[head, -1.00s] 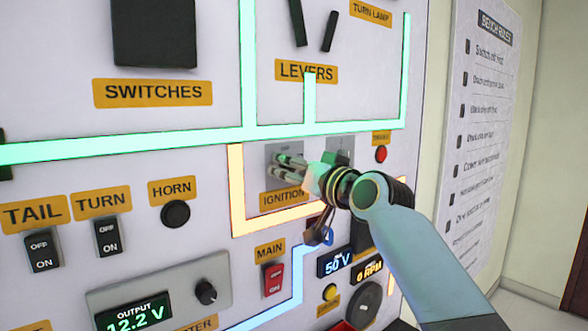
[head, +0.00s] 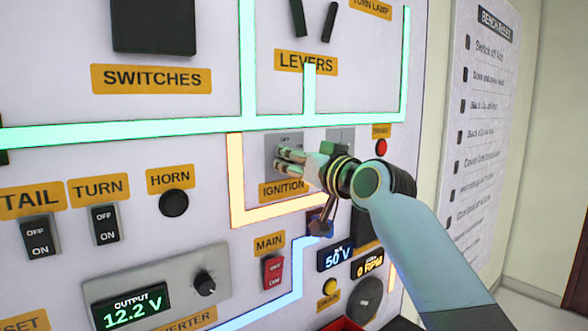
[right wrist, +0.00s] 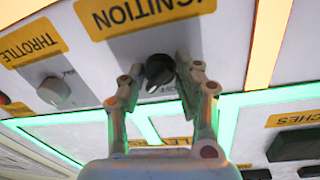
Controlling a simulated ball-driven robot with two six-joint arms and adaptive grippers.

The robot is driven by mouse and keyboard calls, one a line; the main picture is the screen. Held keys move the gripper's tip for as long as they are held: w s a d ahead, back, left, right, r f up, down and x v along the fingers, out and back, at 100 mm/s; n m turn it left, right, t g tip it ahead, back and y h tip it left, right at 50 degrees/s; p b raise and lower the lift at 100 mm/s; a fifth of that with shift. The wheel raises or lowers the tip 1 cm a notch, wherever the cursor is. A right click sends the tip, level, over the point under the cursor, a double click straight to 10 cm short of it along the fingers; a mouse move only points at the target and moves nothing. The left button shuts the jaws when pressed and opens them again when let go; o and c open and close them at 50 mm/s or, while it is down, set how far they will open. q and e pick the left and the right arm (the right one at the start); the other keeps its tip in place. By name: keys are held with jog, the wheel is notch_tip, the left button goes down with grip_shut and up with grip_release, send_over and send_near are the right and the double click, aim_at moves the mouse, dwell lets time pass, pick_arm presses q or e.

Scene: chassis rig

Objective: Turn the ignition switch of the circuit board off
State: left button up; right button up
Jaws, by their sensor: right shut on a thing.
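The ignition switch is a round black knob on a grey plate above the orange IGNITION label (head: 285,190). In the right wrist view the knob (right wrist: 159,68) shows between the fingers, with a small pale mark near its lower edge. My right gripper (head: 283,158) is at the grey plate, and its fingers hide the knob in the head view. In the right wrist view the gripper (right wrist: 157,82) is shut on the knob, one finger on each side. Small lettering beside the knob is partly covered. My left gripper is not in view.
The THROTTLE knob (right wrist: 54,91) is close beside the ignition switch. A red button (head: 381,147) sits to its upper right. The red MAIN switch (head: 272,272), the 50 V display (head: 337,257) and the HORN button (head: 173,203) are lower on the panel.

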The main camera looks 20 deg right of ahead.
jog(key=shift+d+f+n+y+b, duration=0.1)
jog(key=shift+n+y+b, duration=0.05)
jog(key=shift+n+b, duration=2.6)
jog(key=shift+f+n+y+b, duration=0.1)
jog(key=shift+n+y+b, duration=0.05)
jog(key=shift+n+b, duration=2.55)
jog(key=o, duration=1.1)
jog(key=shift+r, duration=0.1)
jog(key=shift+o, duration=0.2)
jog(key=shift+t, duration=0.3)
